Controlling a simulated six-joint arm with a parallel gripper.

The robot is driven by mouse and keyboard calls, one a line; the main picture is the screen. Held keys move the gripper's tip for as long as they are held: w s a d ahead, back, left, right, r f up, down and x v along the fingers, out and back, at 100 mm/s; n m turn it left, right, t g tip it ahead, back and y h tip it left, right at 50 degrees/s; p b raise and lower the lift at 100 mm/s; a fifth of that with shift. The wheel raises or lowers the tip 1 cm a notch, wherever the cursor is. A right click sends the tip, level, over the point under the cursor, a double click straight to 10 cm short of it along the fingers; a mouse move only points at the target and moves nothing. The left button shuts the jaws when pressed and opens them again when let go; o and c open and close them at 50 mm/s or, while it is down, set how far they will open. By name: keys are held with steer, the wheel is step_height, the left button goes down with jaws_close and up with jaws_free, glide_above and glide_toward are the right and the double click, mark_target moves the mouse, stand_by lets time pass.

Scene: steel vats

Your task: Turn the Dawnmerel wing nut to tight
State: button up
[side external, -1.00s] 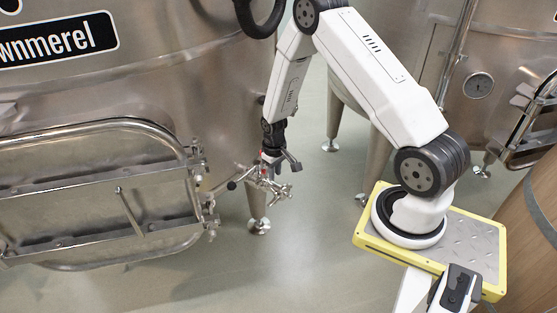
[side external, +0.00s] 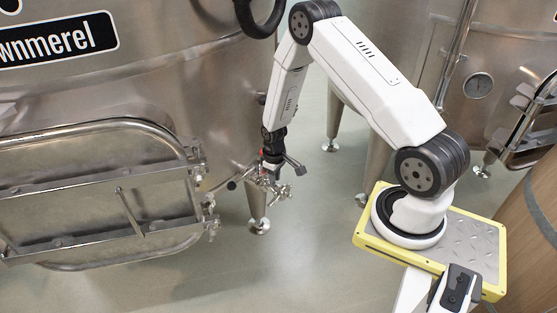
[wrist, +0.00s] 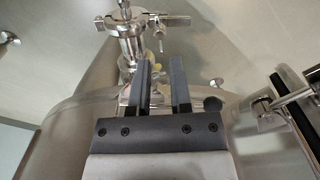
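The Dawnmerel vat (side external: 150,95) is the large steel tank at left in the side view, with a black name plate. A steel valve and clamp assembly (side external: 270,184) sticks out low on its right side. It also shows in the wrist view (wrist: 130,42), above and behind my left finger.
The vat's door (side external: 100,190) with its bar and hinge fittings lies left of the assembly. A vat leg (side external: 257,205) stands just below it. A dark round knob (wrist: 212,104) is right of my fingers. Open floor (side external: 310,240) lies to the right and below.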

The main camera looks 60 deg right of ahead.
mark_target(275, 190)
steer(key=shift+f, duration=2.5)
jaws_close()
